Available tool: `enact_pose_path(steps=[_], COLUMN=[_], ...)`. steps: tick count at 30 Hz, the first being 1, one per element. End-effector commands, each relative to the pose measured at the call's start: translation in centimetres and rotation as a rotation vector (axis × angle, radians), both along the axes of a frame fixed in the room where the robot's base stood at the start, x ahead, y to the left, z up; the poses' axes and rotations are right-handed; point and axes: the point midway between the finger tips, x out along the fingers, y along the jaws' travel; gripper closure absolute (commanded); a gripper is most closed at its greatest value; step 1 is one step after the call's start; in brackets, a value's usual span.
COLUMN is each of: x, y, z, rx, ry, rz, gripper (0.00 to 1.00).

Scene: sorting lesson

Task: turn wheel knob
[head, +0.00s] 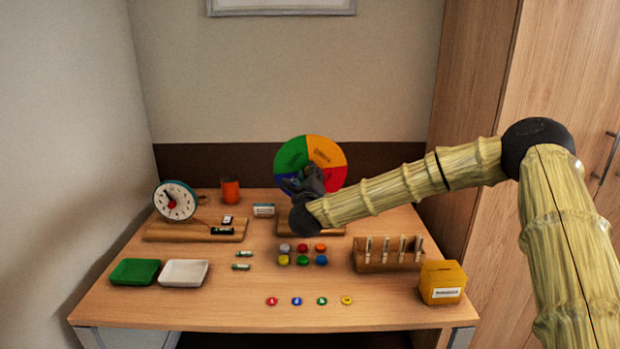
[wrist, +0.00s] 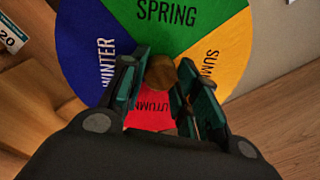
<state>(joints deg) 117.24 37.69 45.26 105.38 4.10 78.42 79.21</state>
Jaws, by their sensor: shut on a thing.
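The season wheel (head: 328,152) stands upright at the back of the table, on a wooden base (head: 333,231). In the head view its green part is upper left, orange-yellow upper right, red lower right, blue lower left. In the wrist view the wheel (wrist: 165,35) fills the top, with SPRING at the top, WINTER left, SUMMER right and AUTUMN below. The brown knob (wrist: 160,72) is at its middle, between the fingertips of my gripper (wrist: 157,82), which is shut on it. In the head view my gripper (head: 308,180) hides the knob and part of the wheel.
A clock (head: 175,201) and orange cup (head: 230,190) stand left. Trays (head: 184,273), coloured buttons (head: 303,261) and small discs (head: 297,301) lie in front. A wooden peg rack (head: 387,262) and yellow box (head: 442,283) stand at right, below my arm.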

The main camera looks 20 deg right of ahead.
Motion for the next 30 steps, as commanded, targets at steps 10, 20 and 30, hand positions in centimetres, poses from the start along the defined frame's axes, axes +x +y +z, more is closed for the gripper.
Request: enact_pose_path(steps=[10,20,30], x=[-0.03,-0.05,-0.08], y=[0.08,-0.01,-0.11], z=[0.03,0.02,0.04], rx=[-0.319,-0.62,-0.93], ry=[0.091,0.178,0.267], rz=[0.002,0.002,0.002], gripper=[0.93,0.93,0.93])
